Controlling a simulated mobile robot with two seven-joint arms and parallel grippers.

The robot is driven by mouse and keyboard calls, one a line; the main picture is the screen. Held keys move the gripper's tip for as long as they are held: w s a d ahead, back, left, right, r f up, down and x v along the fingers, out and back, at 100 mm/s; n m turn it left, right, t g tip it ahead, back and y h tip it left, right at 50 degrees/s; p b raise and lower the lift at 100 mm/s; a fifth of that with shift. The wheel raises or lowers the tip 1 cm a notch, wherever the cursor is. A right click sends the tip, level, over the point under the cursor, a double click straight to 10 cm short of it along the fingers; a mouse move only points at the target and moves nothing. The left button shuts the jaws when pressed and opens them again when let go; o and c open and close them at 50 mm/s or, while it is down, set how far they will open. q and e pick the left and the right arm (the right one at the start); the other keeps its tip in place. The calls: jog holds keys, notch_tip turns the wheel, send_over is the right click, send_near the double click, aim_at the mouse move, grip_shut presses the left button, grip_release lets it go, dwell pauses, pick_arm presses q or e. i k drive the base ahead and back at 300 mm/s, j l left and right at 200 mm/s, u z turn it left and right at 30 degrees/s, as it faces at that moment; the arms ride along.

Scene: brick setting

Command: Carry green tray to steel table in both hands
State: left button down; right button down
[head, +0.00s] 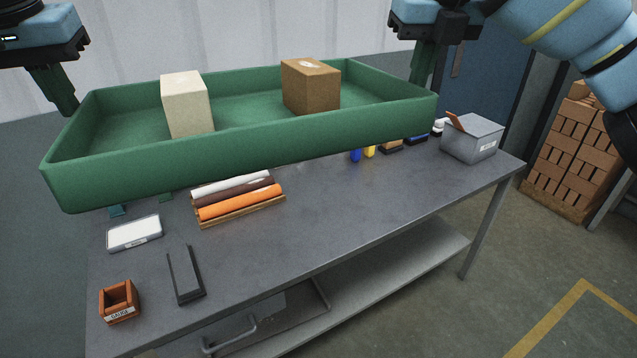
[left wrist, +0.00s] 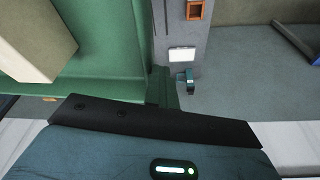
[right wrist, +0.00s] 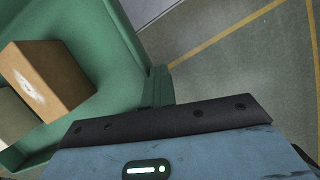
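The green tray (head: 250,150) hangs in the air above the back part of the steel table (head: 330,220). A cream block (head: 188,105) and a brown box (head: 310,88) stand inside it. My left gripper (head: 68,108) is at the tray's left end wall, and the left wrist view shows its fingers (left wrist: 162,88) shut on that wall. My right gripper (head: 422,75) is at the right end wall, and its fingers (right wrist: 158,88) also look shut on it. The tray hides the table's far left part.
The table's middle and front right are clear. Bricks (head: 568,155) are stacked at right.

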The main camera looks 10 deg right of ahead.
aim_at(352, 210)
jog(key=l, duration=1.3)
jog(key=i, duration=0.1)
